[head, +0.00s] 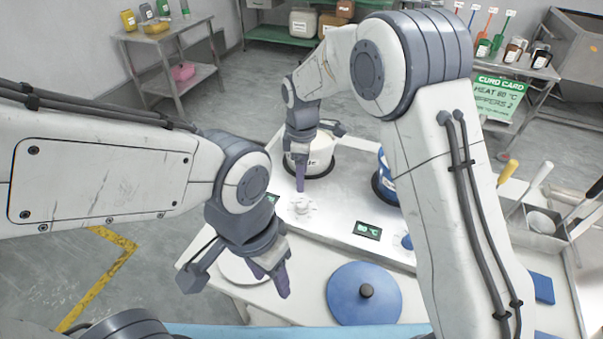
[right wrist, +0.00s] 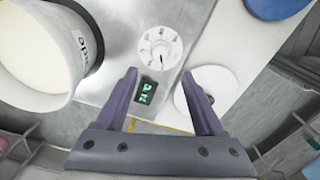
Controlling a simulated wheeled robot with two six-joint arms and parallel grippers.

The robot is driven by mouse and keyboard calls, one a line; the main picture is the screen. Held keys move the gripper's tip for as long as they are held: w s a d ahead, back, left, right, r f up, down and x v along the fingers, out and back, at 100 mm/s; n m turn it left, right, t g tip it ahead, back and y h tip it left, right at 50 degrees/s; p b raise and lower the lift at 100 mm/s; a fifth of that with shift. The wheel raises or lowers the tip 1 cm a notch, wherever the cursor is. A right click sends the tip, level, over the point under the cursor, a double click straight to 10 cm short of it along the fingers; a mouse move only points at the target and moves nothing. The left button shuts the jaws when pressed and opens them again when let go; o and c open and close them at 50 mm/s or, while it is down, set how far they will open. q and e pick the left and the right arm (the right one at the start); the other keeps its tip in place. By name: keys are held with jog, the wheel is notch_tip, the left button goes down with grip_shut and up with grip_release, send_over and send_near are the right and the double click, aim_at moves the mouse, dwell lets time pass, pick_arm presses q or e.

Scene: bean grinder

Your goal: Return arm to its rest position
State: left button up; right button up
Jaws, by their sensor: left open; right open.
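My right gripper (head: 300,180) hangs above the metal stove top (head: 335,208), close to the white knob (head: 303,205) in the head view. In the right wrist view its two purple fingers (right wrist: 165,88) are spread apart with nothing between them. The knob (right wrist: 160,48) shows beyond the fingertips, clear of both. Whether any finger touches it in the head view is hard to tell. My left gripper (head: 279,284) is lower, open and empty, over the table near a white disc (head: 238,271).
A white pot (head: 318,158) stands just behind my right gripper; a blue pot (head: 386,182) is partly hidden by my right arm. A blue lid (head: 365,296) lies in front of the stove. A utensil rack (head: 540,222) stands at right. Floor at left is clear.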

jog(key=s+d+r+m, duration=0.1)
jog(key=s+r+m, duration=0.1)
jog(key=s, duration=0.8)
jog(key=s+d+r+m, duration=0.2)
jog(key=s+r+m, duration=0.1)
jog(key=s, duration=0.7)
jog(key=s+d+r+m+y, duration=0.1)
jog(key=s+r+m, duration=0.2)
jog(key=s, duration=0.7)
jog(key=shift+d+m, duration=0.3)
jog(key=shift+m, duration=0.4)
jog(key=shift+r, duration=0.1)
